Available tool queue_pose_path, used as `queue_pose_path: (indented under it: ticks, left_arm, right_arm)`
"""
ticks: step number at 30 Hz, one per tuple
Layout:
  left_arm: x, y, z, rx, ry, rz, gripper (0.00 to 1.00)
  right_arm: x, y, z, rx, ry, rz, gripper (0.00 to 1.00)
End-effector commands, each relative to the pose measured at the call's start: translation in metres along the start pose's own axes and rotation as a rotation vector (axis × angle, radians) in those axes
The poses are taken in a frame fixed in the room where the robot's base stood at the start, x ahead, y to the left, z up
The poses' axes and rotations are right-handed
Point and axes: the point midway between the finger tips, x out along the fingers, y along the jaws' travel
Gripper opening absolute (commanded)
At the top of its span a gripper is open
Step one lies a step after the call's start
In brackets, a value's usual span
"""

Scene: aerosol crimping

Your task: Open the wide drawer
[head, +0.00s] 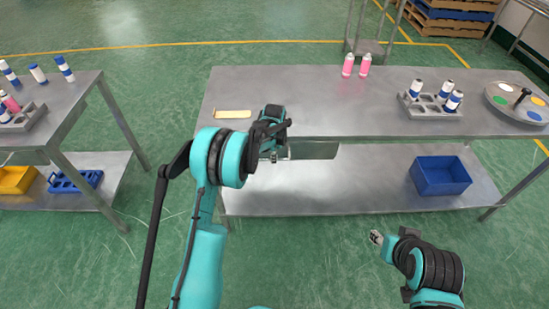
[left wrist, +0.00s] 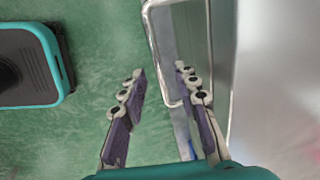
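The wide drawer (head: 315,150) shows as a grey metal panel under the front edge of the workbench, right of my left gripper. My arm hides its left part. In the left wrist view a metal-rimmed part (left wrist: 160,50), which looks like the drawer's edge or handle, lies ahead of the fingers. My left gripper (left wrist: 160,82) is open. Its right finger overlaps the rimmed part in the picture, and its left finger is over the green floor. Contact cannot be told. In the head view the left gripper (head: 278,155) is at the bench's front edge. My right gripper (head: 376,238) is over the floor, away from the bench.
The workbench top (head: 320,100) carries a yellow strip (head: 233,114), pink cans (head: 348,65), a grey rack (head: 425,108) and a round colored tray (head: 515,100). A blue bin (head: 440,176) stands on the lower shelf. A second table (head: 60,110) is at left. Floor before the bench is clear.

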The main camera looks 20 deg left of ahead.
Motion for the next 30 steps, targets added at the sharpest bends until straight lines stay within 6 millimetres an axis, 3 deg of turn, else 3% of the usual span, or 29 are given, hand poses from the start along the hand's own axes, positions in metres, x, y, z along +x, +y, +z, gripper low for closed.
queue_pose_path:
  ticks: [4,13,16,17,30]
  left_arm:
    - [0.0133,0.0001,0.0001,0.0,0.0,0.0,0.31]
    - [0.0149,-0.0001,0.0001,-0.001,0.0,0.0,0.31]
    - [0.0148,-0.0001,0.0001,-0.001,0.0,0.0,0.04]
    - [0.0147,-0.0001,0.0001,-0.001,0.0,0.0,0.0]
    - [0.0141,0.0042,0.0,-0.001,0.0,0.0,0.0]
  right_arm:
    - [0.0035,0.0,0.0025,0.0,0.0,0.0,0.4]
    - [0.0033,0.0,0.0022,0.0,0.0,0.0,0.4]
    - [0.0033,0.0,0.0022,0.0,0.0,0.0,0.4]
    - [0.0033,0.0,0.0022,0.0,0.0,0.0,0.4]
    - [0.0042,0.0,0.0029,0.0,0.0,0.0,0.4]
